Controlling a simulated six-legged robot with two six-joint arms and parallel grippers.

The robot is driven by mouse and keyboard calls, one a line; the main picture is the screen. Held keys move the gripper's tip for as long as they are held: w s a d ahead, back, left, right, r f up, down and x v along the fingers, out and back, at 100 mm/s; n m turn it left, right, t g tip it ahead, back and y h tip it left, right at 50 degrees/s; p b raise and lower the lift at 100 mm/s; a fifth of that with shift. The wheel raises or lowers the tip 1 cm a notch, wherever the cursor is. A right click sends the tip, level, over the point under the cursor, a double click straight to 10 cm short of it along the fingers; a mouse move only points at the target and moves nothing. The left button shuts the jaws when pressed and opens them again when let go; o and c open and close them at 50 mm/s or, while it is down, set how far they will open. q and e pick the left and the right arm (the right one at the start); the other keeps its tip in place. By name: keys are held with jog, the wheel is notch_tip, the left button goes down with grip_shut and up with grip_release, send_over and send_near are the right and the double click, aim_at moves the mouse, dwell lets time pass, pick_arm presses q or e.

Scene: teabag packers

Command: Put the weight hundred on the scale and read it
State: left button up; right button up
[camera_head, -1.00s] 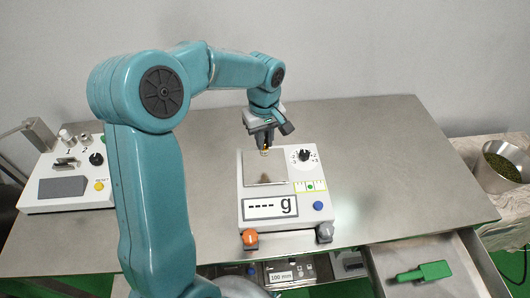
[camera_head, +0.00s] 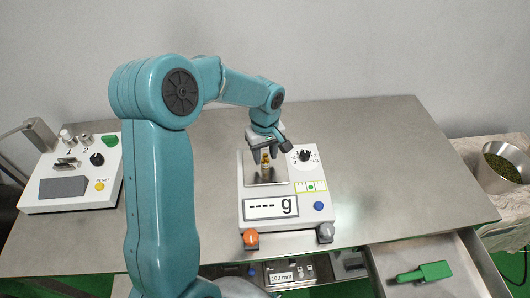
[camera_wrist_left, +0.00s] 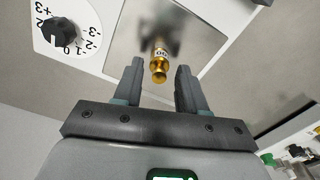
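The small brass weight (camera_head: 265,160) is upright at the scale's metal pan (camera_head: 252,179), with its reflection close beneath it. In the left wrist view the weight (camera_wrist_left: 159,67) shows a gold knob and a partly visible label ending in "00". My left gripper (camera_head: 265,157) is over the pan with its fingers apart, one on each side of the weight. A gap shows on both sides in the left wrist view. The white scale (camera_head: 287,225) has a display (camera_head: 271,208) reading "---- g". My right gripper is not in view.
A white control box (camera_head: 70,190) stands on the left of the steel table (camera_head: 400,150). An open drawer (camera_head: 440,252) with a green-handled tool (camera_head: 425,271) is at front right. A pot of green leaves (camera_head: 503,168) is at far right. The table right of the scale is clear.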

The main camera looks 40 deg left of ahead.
aim_at(265, 155)
pick_arm(q)
jog(key=shift+w+r, duration=0.1)
jog(key=shift+r, duration=0.15)
notch_tip(265, 155, up, 12)
jog(key=shift+f, duration=0.15)
dwell(0.6)
